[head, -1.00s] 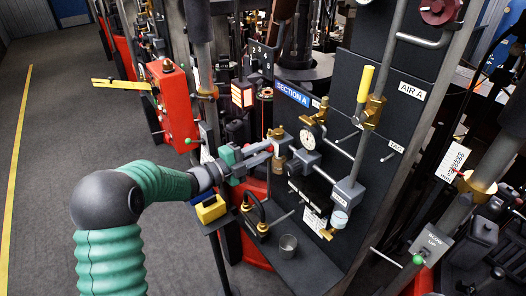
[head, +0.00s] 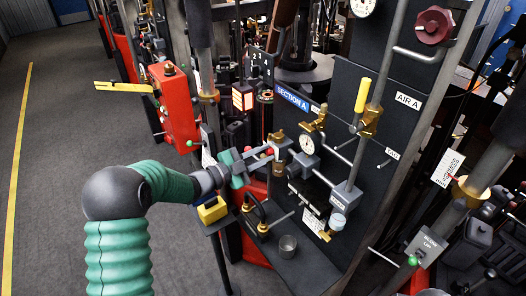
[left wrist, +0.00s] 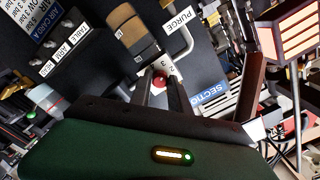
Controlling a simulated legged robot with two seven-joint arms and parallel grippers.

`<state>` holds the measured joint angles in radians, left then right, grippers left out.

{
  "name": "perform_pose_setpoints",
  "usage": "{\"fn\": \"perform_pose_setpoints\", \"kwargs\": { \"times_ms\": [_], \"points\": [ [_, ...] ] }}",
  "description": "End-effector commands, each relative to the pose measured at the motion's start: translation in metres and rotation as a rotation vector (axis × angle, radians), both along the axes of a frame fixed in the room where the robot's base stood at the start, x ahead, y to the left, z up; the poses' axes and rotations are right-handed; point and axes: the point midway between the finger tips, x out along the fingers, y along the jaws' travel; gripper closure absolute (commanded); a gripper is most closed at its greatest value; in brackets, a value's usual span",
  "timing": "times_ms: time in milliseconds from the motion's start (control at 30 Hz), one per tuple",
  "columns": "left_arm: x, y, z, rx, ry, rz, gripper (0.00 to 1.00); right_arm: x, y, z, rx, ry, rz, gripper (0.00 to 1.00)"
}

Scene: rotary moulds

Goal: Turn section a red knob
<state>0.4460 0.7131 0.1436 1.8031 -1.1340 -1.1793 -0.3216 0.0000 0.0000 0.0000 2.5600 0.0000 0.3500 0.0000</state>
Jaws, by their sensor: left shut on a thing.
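The small red knob (head: 269,152) is on the dark panel below the blue SECTION A label (head: 292,97). In the left wrist view the red knob (left wrist: 160,82) sits between my two fingertips. My left gripper (head: 268,150), a green and grey hand, reaches it from the left and is shut on it. The fingers hide part of the knob in the head view. The left gripper also shows in the left wrist view (left wrist: 161,92). The SECTION A label (left wrist: 207,93) appears there partly cut off. My right gripper is not in view.
A round gauge (head: 308,143) and brass fittings are close right of the knob. A yellow-handled valve (head: 362,95) is above right. A red box (head: 174,105) with a yellow arm stands left. A metal cup (head: 287,246) is on the shelf below. The floor at left is clear.

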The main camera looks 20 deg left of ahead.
Motion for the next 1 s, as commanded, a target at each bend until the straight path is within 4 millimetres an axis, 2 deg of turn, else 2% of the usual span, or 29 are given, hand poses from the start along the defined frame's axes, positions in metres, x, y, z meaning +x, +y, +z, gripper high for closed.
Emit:
{"fn": "perform_pose_setpoints", "kwargs": {
  "times_ms": [400,967,1000],
  "points": [
    [-0.001,0.000,-0.003,-0.167,0.139,-0.001,1.00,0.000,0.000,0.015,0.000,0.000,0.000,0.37],
    [-0.001,0.000,-0.004,-0.194,0.160,0.000,1.00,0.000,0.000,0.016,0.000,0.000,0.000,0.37],
    [-0.001,0.000,-0.004,-0.194,0.160,0.000,0.74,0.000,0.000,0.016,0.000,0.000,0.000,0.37]
  ]
}}
